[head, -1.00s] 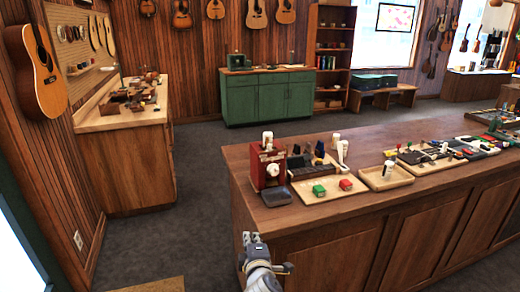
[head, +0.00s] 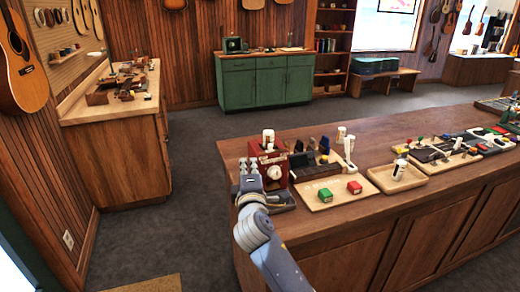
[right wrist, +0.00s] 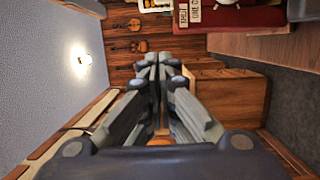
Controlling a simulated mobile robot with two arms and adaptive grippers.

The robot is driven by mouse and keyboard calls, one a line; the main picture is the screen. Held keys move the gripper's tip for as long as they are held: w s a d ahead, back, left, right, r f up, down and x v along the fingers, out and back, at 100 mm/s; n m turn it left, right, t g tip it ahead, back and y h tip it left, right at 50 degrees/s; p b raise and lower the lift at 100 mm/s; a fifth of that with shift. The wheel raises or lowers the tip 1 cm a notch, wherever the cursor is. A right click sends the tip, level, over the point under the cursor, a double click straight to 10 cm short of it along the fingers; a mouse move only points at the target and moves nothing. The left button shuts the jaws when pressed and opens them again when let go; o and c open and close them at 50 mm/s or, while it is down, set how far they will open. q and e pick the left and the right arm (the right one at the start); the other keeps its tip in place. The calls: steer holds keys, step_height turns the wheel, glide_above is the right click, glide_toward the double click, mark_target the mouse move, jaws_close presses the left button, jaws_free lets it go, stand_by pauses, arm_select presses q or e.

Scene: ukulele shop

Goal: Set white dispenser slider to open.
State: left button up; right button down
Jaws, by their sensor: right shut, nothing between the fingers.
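The red dispenser box (head: 264,163) stands at the left end of the wooden counter, with a white knob (head: 274,172) on its front and a white cylinder (head: 268,138) on top. I cannot tell which white part is the slider, or its setting. My right gripper (head: 249,167) is just left of the box, raised and empty, and seems apart from it. In the right wrist view its fingers (right wrist: 158,62) are shut together. Part of the red box (right wrist: 232,16) with white labels shows there at upper right. My left gripper is out of view.
A dark tray (head: 282,203) lies before the box, partly behind my right arm. A wooden board (head: 325,199) with a green and a red block is to its right. A wooden tray (head: 385,186) with a white bottle stands farther right. Floor left of the counter is clear.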

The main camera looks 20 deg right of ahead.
mark_target(270, 147)
steer(key=w+d+p, duration=0.1)
steer(key=w, duration=0.1)
steer(key=w+d+p, duration=0.1)
steer(key=w+d, duration=0.1)
steer(key=w+d+p, duration=0.1)
steer(key=w+d, duration=0.1)
steer(key=w, duration=0.1)
steer(key=shift+d, duration=0.1)
steer(key=shift+d+f, duration=0.1)
steer(key=shift+d, duration=0.15)
steer(key=shift+a, duration=0.1)
steer(key=d+p, duration=0.1)
steer(key=d, duration=0.2)
steer(key=shift+w+d, duration=0.1)
steer(key=shift+d, duration=0.15)
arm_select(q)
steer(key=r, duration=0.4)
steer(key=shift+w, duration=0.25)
